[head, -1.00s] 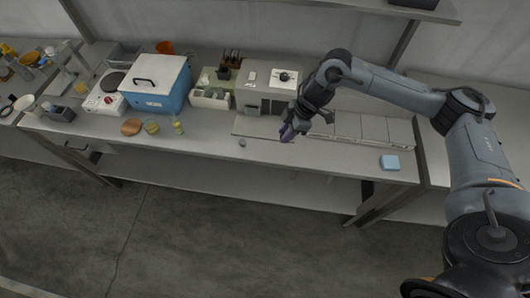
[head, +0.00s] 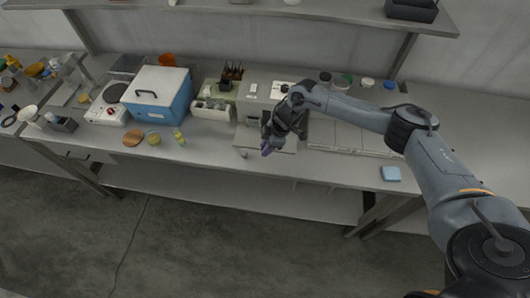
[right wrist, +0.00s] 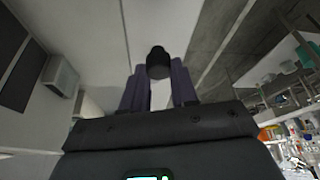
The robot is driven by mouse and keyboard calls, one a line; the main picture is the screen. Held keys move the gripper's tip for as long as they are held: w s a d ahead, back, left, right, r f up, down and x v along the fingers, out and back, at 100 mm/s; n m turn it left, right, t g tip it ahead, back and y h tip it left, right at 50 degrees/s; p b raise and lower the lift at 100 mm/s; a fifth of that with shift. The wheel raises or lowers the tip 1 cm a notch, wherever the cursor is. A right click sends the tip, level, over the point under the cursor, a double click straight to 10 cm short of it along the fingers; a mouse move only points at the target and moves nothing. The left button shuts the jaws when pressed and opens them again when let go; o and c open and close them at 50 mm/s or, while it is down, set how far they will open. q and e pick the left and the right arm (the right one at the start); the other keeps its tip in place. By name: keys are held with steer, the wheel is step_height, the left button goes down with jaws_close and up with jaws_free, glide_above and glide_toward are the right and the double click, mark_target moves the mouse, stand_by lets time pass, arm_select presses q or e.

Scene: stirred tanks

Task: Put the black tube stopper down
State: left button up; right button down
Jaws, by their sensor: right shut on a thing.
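The black tube stopper (right wrist: 158,62) shows in the right wrist view between the purple fingertips of my right gripper (right wrist: 159,82). The gripper is shut on it. In the head view my right gripper (head: 267,148) points down over the front part of the grey bench (head: 215,154), in front of a grey device. The stopper cannot be made out in the head view, and I cannot tell its exact height above the bench. My left gripper is in neither view.
A small grey piece (head: 244,153) lies just left of the gripper near the bench's front edge. A blue pad (head: 391,173) lies right. Bare bench lies between vial and gripper.

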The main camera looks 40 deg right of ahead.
steer(key=shift+w+a+f, duration=0.1)
steer(key=shift+w+f, duration=0.05)
steer(key=shift+w, duration=0.1)
steer(key=shift+f, duration=1.95)
steer(key=shift+f, duration=0.15)
steer(key=c, duration=0.9)
jaws_free()
steer(key=shift+o, duration=0.2)
